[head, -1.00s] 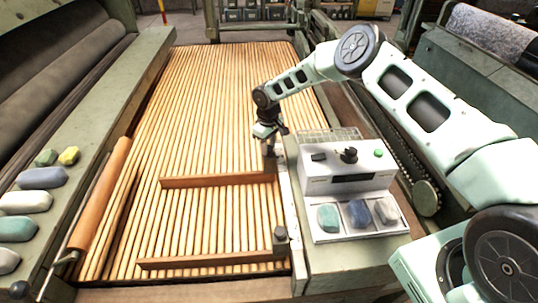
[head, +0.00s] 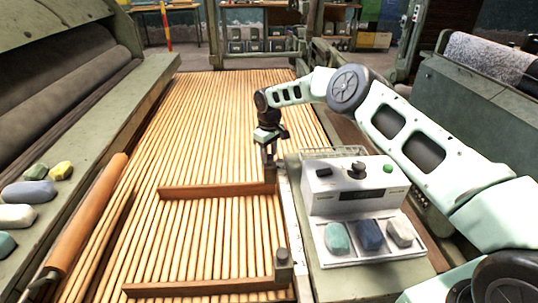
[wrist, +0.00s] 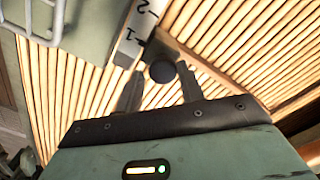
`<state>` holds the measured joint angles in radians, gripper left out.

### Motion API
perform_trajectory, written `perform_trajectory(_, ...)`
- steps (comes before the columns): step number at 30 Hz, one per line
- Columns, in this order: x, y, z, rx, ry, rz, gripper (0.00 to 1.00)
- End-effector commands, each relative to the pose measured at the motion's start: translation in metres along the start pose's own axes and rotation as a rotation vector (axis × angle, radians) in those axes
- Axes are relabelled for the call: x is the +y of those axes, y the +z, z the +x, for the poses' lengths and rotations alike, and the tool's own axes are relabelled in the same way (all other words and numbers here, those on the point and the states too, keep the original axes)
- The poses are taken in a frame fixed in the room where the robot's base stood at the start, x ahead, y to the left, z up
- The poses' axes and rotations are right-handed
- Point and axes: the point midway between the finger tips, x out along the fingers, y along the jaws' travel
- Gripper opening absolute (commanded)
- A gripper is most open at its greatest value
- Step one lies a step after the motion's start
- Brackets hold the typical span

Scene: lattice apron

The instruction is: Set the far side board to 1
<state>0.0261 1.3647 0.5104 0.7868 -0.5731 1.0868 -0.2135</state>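The far side board (head: 215,190) is a brown strip lying across the wooden slats. Its right end meets a pale scale rail (head: 297,232). My gripper (head: 270,163) points down over that right end. In the wrist view, the two fingers (wrist: 160,80) stand apart on either side of a dark round knob (wrist: 163,71), with small gaps seeming to show. The rail's scale (wrist: 137,35) shows marks 2 and 1, with the 1 close to the knob and the board's end. The exact reading is unclear. The near side board (head: 205,287) lies lower, with its own post (head: 284,262).
Right of the rail stands a white control box (head: 350,185) with knobs and a tray of teal, blue and grey stones. An orange roller (head: 90,215) and more stones (head: 27,192) lie at the left. A wire rack (wrist: 40,20) is near the gripper.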

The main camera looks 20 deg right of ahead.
Motion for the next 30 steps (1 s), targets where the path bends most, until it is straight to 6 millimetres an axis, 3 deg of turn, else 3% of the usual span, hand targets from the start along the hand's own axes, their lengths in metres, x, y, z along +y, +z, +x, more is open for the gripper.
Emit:
perform_trajectory(10,0.0,0.001,-0.001,-0.002,-0.002,0.002,0.52)
perform_trajectory(14,0.0,0.0,-0.011,-0.002,-0.002,0.001,0.52)
perform_trajectory(30,0.001,0.0,-0.129,0.001,0.0,0.002,0.52)
